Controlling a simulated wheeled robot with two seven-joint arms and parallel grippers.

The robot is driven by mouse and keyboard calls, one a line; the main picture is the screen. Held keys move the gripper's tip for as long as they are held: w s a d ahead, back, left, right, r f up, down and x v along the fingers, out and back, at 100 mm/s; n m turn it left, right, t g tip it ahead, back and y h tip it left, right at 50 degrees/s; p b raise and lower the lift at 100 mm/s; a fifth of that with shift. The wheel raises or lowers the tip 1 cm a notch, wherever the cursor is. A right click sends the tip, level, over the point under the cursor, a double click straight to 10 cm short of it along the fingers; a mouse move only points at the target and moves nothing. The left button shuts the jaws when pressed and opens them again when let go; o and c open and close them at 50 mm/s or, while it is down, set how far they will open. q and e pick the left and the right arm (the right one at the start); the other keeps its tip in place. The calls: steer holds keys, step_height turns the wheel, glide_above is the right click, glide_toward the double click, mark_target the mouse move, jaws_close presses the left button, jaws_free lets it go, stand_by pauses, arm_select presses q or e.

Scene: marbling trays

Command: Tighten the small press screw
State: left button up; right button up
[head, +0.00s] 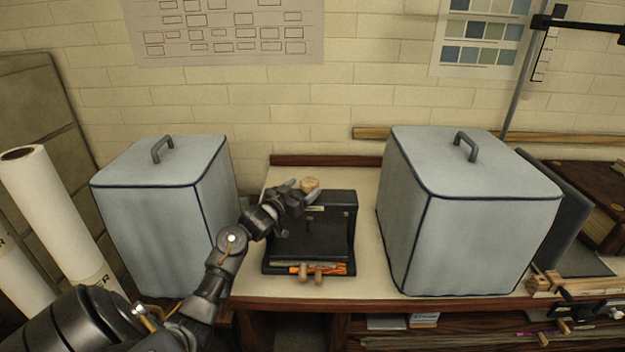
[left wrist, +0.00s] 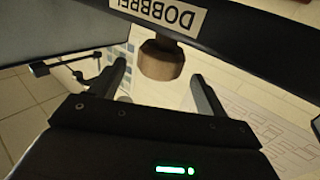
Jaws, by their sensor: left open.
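The small press (head: 340,222) is a black frame on the bench between two grey-blue covered boxes. Its screw has a round wooden knob (head: 310,184) at the top. The knob also shows in the left wrist view (left wrist: 161,62), beside a black crossbar (left wrist: 225,35) with a lettered label. My left gripper (head: 297,190) is at the knob, coming from the left. Its two fingers are open, with the knob between their tips and a gap visible on each side. My right gripper is not in view.
A grey-blue covered box stands left (head: 145,225) and another right (head: 480,230) of the press, each with a top handle. Wooden-handled tools (head: 312,273) lie at the press's front. White paper rolls (head: 55,215) lean at far left. Bare bench top shows around the press.

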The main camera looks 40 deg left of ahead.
mark_target(313, 181)
arm_select(q)
steer(key=w+p, duration=0.1)
steer(key=w, duration=0.5)
steer(key=shift+a, duration=0.15)
steer(key=shift+s, duration=0.1)
steer(key=shift+c, duration=0.4)
steer(key=c, duration=0.9)
